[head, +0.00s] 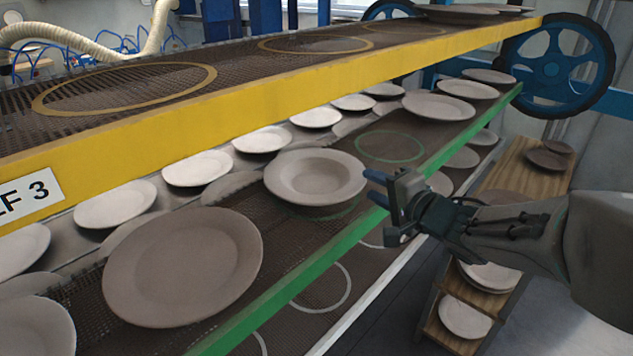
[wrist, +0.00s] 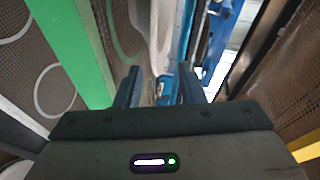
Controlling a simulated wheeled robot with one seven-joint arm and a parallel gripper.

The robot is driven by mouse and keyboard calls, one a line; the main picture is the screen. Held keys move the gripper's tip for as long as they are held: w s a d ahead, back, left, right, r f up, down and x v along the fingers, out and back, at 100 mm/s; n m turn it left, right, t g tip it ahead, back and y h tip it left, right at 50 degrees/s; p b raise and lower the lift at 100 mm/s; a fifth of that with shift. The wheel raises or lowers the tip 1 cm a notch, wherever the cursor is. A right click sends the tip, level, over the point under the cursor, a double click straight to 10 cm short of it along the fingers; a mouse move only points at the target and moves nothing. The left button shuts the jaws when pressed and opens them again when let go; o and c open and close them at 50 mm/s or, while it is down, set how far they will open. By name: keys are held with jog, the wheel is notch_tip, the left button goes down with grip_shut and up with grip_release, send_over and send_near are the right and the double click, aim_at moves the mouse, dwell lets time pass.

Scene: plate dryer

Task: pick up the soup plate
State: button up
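The soup plate (head: 314,177) is a grey-beige, deep plate with a broad rim.
A large flat plate (head: 183,266) lies left of the soup plate on the same shelf. A yellow-edged shelf (head: 270,88) hangs above. The green edge (head: 330,243) runs along the front. A wooden rack (head: 522,181) with plates stands at right. An empty green ring (head: 390,146) lies behind.

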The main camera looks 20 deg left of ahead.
aim_at(362, 180)
jog(key=x, duration=0.4)
jog(key=shift+w+d+f, duration=0.1)
jog(key=shift+d+f, duration=0.1)
jog(key=shift+f, duration=0.15)
jog(key=shift+w+a+f, duration=0.1)
jog(key=shift+w+a, duration=0.3)
jog(key=shift+a, duration=0.05)
grip_shut()
